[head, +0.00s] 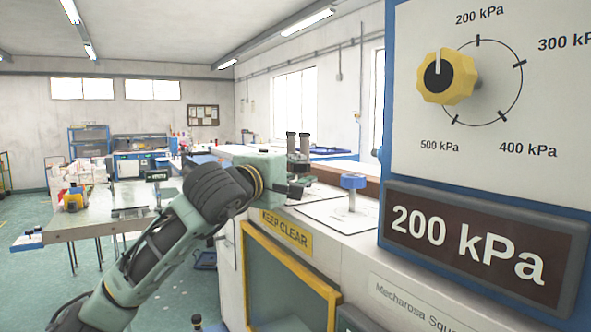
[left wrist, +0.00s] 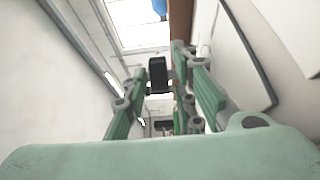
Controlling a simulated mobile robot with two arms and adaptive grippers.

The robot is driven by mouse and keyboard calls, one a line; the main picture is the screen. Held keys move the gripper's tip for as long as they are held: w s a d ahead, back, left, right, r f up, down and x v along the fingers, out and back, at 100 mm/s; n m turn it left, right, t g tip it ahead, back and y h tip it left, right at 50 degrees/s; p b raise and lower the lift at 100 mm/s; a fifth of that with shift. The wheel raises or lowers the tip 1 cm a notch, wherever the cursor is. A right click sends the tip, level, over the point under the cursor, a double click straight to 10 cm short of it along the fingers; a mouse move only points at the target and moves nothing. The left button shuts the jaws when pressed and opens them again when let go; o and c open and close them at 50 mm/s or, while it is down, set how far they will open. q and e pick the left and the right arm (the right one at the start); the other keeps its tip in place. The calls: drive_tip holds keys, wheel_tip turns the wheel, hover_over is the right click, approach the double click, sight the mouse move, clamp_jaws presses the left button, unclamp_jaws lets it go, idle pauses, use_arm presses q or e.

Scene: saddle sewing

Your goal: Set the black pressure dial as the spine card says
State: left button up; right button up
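The pressure dial (head: 447,78) is on the white panel at the upper right in the head view. It is a faceted yellow knob with a black centre, and its white pointer points up. Marks around it read 200 kPa at the top, 300 and 400 kPa at the right and 500 kPa at the lower left. The display (head: 480,245) below reads 200 kPa. My left gripper (head: 298,177) is well left of the dial, not touching it. Its fingers look apart and empty, also in the left wrist view (left wrist: 168,68). I cannot make out a spine card.
A blue-topped post (head: 353,184) stands on the white machine top between my left gripper and the panel. A yellow KEEP CLEAR sign (head: 286,231) is on the machine front above a yellow-framed opening. A cluttered workbench (head: 95,220) stands at the left.

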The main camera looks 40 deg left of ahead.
use_arm(q)
clamp_jaws()
use_arm(e)
drive_tip(key=shift+s, duration=0.45)
drive_tip(key=shift+f, duration=0.15)
